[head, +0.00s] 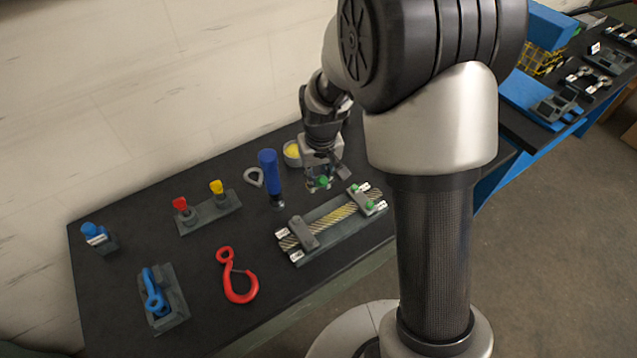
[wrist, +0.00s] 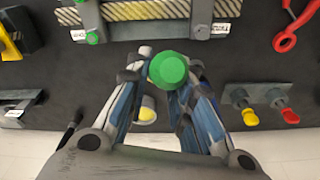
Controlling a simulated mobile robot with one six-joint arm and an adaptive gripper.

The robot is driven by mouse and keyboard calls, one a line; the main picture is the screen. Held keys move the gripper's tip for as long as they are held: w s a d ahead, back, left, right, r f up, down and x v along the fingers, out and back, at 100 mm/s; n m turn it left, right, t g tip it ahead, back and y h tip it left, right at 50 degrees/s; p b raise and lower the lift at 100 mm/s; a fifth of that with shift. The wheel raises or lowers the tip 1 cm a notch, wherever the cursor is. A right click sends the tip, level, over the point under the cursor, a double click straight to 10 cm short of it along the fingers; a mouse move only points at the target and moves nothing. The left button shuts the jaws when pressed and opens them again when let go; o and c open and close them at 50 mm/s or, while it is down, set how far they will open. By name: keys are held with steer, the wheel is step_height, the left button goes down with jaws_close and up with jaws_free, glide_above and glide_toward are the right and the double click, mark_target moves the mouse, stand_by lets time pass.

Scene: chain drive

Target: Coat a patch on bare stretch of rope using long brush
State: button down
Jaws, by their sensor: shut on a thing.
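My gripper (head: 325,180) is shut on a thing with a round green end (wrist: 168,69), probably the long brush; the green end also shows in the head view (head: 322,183). Its lower part and any bristles are hidden by the fingers and the viewing angle. The rope (head: 338,217), striped yellow and dark, lies along a grey fixture (head: 318,248), held at each end. Its bare middle stretch shows between the clamps, and part shows in the wrist view (wrist: 145,10). The gripper is behind the rope, apart from it. A small tub with yellow contents (head: 292,151) stands behind the gripper.
A tall blue-handled thing (head: 268,160) stands left of my gripper. A grey metal loop (head: 254,177) lies behind it. A grey stand (head: 208,214) holds red- and yellow-topped pieces. A red hook (head: 238,288) lies in front. Bare tabletop (head: 110,290) shows at left.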

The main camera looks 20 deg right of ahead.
steer(key=shift+w+r, duration=0.1)
steer(key=shift+r, duration=0.4)
steer(key=shift+r+p, duration=1.1)
steer(key=shift+r, duration=0.15)
